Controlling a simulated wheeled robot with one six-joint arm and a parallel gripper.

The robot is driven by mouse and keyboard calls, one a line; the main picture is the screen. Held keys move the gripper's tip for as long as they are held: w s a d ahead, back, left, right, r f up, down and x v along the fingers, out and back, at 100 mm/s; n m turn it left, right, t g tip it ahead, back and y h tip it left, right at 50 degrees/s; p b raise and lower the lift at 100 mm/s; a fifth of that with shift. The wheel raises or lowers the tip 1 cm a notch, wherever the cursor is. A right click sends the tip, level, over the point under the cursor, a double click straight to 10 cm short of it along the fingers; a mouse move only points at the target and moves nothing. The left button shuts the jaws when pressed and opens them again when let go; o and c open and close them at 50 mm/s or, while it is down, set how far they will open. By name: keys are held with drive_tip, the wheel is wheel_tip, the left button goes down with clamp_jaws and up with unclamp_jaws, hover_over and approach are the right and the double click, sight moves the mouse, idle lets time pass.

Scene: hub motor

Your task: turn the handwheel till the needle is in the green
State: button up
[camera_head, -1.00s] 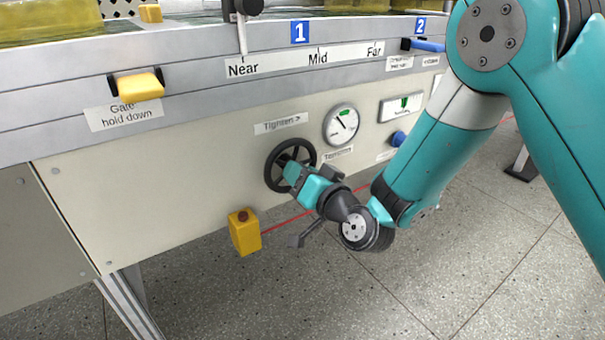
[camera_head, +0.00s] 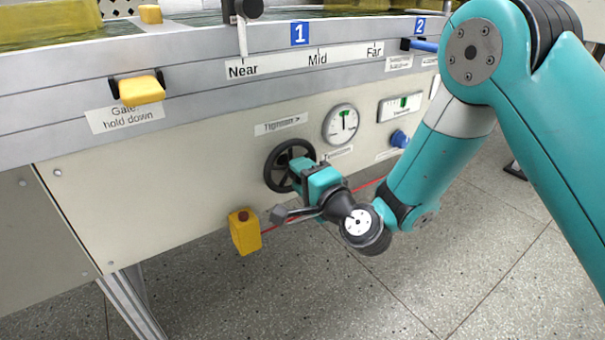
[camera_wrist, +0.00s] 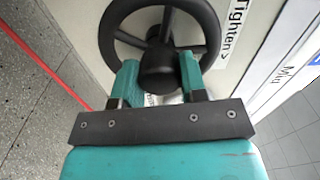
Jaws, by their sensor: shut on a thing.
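The black spoked handwheel (camera_head: 268,172) sits on the cream panel under a "Tighten >" label. My gripper (camera_head: 297,176) is at its centre. In the wrist view my gripper (camera_wrist: 160,78) has one teal finger on each side of the wheel's round black hub (camera_wrist: 157,66) and is shut on it. The handwheel rim (camera_wrist: 108,42) curves beyond the fingers. The round tension gauge (camera_head: 341,125) is right of the wheel. Its dark needle points about straight up, at the small green band at the top of the dial. My gripper hides part of the wheel's lower right.
A yellow box with a red button (camera_head: 244,231) hangs below left of the wheel. A red cord (camera_head: 368,190) runs behind my wrist. A second gauge (camera_head: 400,106) and a blue knob (camera_head: 399,139) are to the right. Open floor lies below.

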drive_tip(key=shift+m, duration=0.8)
drive_tip(key=shift+f, duration=0.1)
drive_tip(key=o, duration=0.9)
drive_tip(key=shift+o, duration=0.2)
